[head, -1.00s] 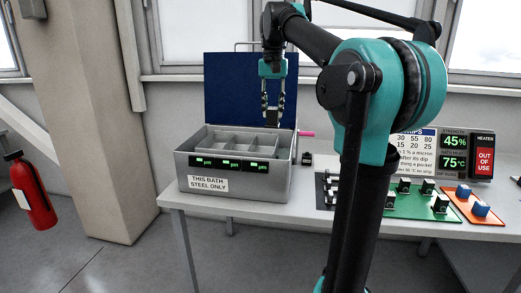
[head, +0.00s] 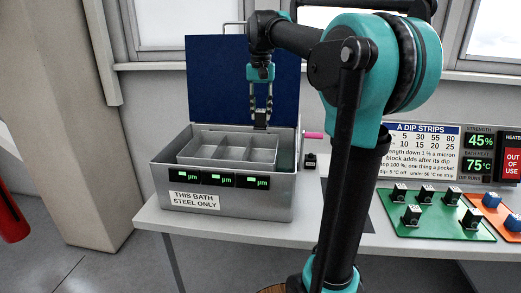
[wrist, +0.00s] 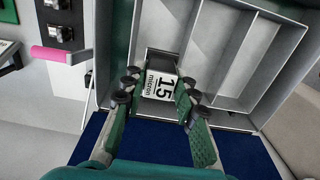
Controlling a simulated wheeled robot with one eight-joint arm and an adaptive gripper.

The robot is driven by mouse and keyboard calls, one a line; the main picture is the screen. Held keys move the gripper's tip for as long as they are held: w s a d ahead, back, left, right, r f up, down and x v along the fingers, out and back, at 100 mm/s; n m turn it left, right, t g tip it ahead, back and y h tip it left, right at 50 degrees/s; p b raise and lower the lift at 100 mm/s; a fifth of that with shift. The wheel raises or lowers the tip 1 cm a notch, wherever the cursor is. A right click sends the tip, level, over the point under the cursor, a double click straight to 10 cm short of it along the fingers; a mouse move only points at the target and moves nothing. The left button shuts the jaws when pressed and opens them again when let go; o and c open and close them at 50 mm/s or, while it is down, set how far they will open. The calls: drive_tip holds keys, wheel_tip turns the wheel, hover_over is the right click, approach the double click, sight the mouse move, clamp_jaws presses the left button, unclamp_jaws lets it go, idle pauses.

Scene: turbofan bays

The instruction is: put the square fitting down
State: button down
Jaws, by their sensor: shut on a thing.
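The square fitting is a dark block with a white "15 micron" label (wrist: 158,86). In the head view the fitting (head: 261,117) hangs in my gripper (head: 261,108), above the back right part of the grey bath (head: 225,197). In the wrist view my gripper (wrist: 160,98) is shut on the fitting, with a finger on each side. The bath holds a grey tray (head: 187,153) with several compartments. The fitting appears over the tray's end nearest the pink handle (head: 313,134); its exact height above the tray is unclear.
The blue lid (head: 215,85) stands open behind the bath. A green board (head: 440,225) with several dark blocks and an orange board (head: 490,212) with blue blocks lie right. A sign (head: 422,150) and red heater panel (head: 511,160) stand behind.

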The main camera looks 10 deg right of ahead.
wheel_tip(320, 180, down, 13)
drive_tip(key=shift+f, duration=0.2)
idle(0.3)
drive_tip(key=shift+f, duration=0.15)
drive_tip(key=c, duration=1.2)
unclamp_jaws()
wheel_tip(320, 180, up, 12)
drive_tip(key=shift+r, duration=0.2)
